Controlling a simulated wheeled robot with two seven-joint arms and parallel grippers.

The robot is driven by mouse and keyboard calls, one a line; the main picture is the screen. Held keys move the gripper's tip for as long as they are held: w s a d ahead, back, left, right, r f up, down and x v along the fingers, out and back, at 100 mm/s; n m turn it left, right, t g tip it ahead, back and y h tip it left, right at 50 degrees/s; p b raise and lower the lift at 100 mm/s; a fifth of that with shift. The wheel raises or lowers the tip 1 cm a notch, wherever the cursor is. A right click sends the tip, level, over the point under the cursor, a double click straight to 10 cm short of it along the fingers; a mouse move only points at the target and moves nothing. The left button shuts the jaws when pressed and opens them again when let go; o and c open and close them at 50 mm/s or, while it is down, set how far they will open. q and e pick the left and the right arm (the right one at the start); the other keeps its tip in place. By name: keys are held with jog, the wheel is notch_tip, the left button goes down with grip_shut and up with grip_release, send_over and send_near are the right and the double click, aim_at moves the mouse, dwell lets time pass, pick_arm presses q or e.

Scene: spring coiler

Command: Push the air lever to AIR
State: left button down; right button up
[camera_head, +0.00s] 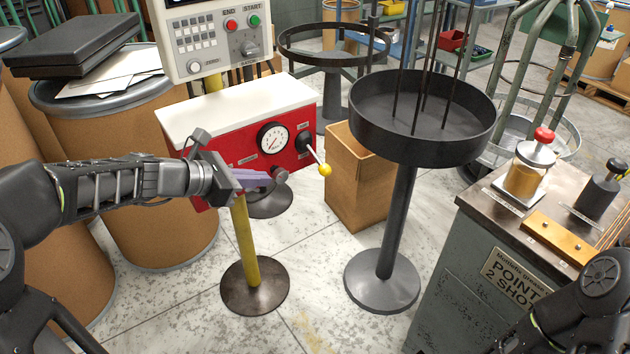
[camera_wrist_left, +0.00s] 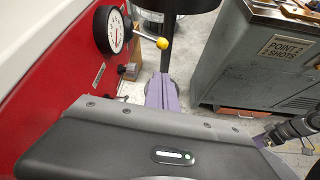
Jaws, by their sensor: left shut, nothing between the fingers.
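The air lever (camera_head: 314,154) sticks out from the right end of a red panel (camera_head: 233,153), slanting down and right to its yellow ball knob (camera_head: 325,170). The knob also shows in the wrist view (camera_wrist_left: 162,43). The lettering by the lever is too small to read. My left gripper (camera_head: 268,178) is shut and empty, its purple fingers in front of the panel, left of and slightly below the knob and apart from it. In the wrist view the fingers (camera_wrist_left: 161,92) point toward the space below the knob. My right gripper (camera_wrist_left: 263,141) shows only partly at the wrist view's edge.
A round gauge (camera_head: 273,137) sits left of the lever, and a small dark knob (camera_head: 280,175) lies close to my left fingertips. A black round stand (camera_head: 397,225) and a cardboard box (camera_head: 358,185) are to the right. A grey cabinet (camera_head: 450,270) stands farther right.

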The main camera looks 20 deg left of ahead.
aim_at(318, 159)
pick_arm(q)
jog(key=b+x, duration=0.2)
jog(key=x, duration=1.6)
jog(key=shift+s, duration=0.1)
jog(key=r+n+h+p, duration=0.1)
jog(key=r+p, duration=0.1)
jog(key=p, duration=0.3)
jog(key=r+n+g+h+p, duration=0.1)
jog(key=r+p, duration=0.1)
jog(key=p, duration=0.4)
jog(key=d+r+n+g+p, duration=0.1)
jog(key=r+p, duration=0.1)
jog(key=p, duration=0.3)
jog(key=shift+s+d+h+p, duration=0.1)
jog(key=shift+s+h+p, duration=0.3)
jog(key=shift+w+r+p, duration=0.1)
jog(key=shift+r+p, duration=0.5)
jog(key=shift+p, duration=0.05)
jog(key=shift+w+r, duration=0.1)
jog(key=shift+r, duration=0.1)
jog(key=v, duration=0.7)
jog(key=shift+s+a, duration=0.3)
jog(key=shift+a, duration=0.1)
